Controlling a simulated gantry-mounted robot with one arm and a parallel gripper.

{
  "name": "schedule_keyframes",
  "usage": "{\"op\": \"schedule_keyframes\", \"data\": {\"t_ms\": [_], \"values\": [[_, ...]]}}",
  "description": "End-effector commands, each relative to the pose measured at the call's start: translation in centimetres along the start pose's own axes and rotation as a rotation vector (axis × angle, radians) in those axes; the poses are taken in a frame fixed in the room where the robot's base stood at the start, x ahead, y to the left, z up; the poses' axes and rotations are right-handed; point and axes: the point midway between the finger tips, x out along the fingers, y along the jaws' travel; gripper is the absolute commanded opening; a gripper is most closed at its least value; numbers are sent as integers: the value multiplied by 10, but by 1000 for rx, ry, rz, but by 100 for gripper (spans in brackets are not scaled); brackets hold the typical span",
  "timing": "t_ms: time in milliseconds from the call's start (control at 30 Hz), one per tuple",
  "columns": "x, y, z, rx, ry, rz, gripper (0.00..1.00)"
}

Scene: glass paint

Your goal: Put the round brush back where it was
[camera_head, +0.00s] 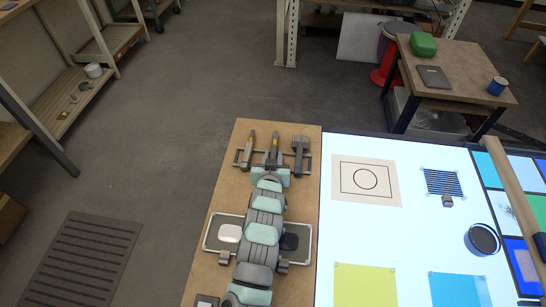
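A wooden board at the left of the white work surface carries a low rack (237,163) with upright-pointing tools. A slim tool with a pointed tip (249,146) is at its left, and a wide flat-headed brush (299,146) is at its right. In the middle a tool with an orange band (275,146) lies in line with my gripper (272,163). I cannot tell which is the round brush. My teal and grey arm reaches up the board to the rack. The fingers are too small and overlapped to show whether they are open or hold the middle tool.
A metal tray (212,231) under my arm holds a white pad (229,233) and a dark pad (289,241). The white surface (400,235) holds a circle sheet (350,165), a striped piece (443,182), a dark round dish (483,239), and yellow and blue squares.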

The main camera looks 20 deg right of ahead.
Motion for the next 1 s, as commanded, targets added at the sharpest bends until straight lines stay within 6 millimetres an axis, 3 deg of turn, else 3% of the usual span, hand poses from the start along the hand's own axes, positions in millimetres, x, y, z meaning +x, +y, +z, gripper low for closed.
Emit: {"op": "schedule_keyframes", "data": {"t_ms": [200,567,1000], "values": [[0,0,0,0,0,0,45],[-8,0,-1,1,-1,0,45],[-80,-1,-2,0,-2,-2,45]]}}
